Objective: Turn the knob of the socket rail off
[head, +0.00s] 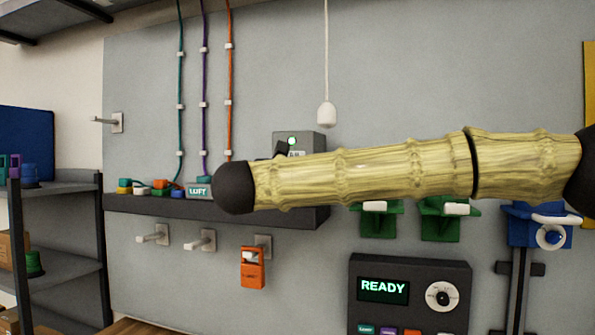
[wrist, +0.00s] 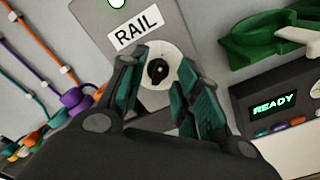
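The socket rail's switch box is a grey box (head: 312,143) on the wall panel, with a lit green lamp (head: 292,141). My arm hides its lower part in the head view. In the wrist view its plate (wrist: 168,22) carries a RAIL label (wrist: 135,33). The knob is small and black (wrist: 158,72) on a white round dial (wrist: 171,62). My gripper (wrist: 165,56) is open, with one finger on each side of the knob. Gaps show between the fingers and the knob, but I cannot tell its depth relative to them. The dial's markings are not readable.
A dark shelf (head: 150,206) with colored plugs runs to the left, with cables above. A READY panel (head: 410,262) and green holders (head: 378,222) are at the right. A white pull cord handle (head: 326,115) hangs above my arm. Hooks and an orange phone (head: 252,268) are below.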

